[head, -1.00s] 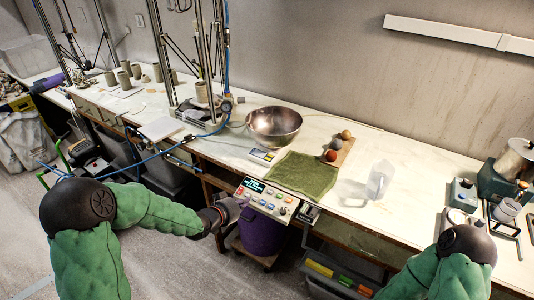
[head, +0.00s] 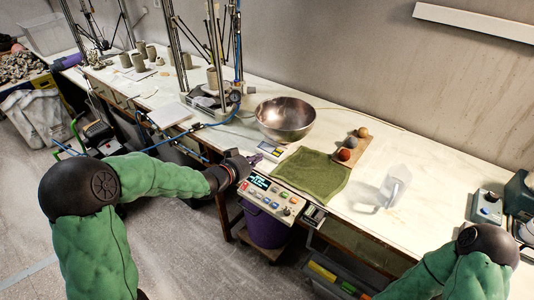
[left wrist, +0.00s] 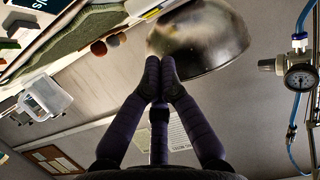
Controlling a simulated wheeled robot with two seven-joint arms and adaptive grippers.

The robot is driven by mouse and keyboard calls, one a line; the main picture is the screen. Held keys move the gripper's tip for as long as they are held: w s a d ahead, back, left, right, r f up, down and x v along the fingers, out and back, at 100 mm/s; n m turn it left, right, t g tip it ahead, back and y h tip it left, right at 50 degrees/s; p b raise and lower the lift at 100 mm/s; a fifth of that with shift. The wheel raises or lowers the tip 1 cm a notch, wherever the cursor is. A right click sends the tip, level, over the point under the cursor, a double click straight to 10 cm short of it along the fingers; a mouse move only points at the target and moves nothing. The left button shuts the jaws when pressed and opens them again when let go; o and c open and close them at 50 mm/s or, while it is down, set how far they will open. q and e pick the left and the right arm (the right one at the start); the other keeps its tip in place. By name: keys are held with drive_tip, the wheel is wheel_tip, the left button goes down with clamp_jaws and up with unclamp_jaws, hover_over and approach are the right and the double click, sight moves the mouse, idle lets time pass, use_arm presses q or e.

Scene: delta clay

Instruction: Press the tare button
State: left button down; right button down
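A small panel with a blue and yellow face (head: 272,152), perhaps the scale's front, sits on the bench just in front of a metal bowl (head: 286,119). Its buttons are too small to read. A larger control panel (head: 268,196) with a lit display and several coloured buttons is at the bench's front edge. My left gripper (head: 256,158) is just left of the small panel, above the bench edge; contact cannot be told. In the left wrist view its purple fingers (left wrist: 160,66) are together and empty, with the bowl (left wrist: 205,45) beyond them. My right gripper is out of view.
A green cloth (head: 312,176) lies right of the small panel, with a board of balls (head: 346,154) behind it. A clear jug (head: 395,184) stands further right. A purple bucket (head: 266,228) is below the control panel. A gauge (head: 235,96) and blue hose are left of the bowl.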

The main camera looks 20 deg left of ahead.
sight(272, 157)
use_arm(q)
drive_tip(key=b+x, duration=0.2)
drive_tip(key=x, duration=0.6)
drive_tip(key=shift+s+f, duration=0.1)
drive_tip(key=shift+b+x, duration=0.45)
drive_tip(key=shift+x, duration=0.4)
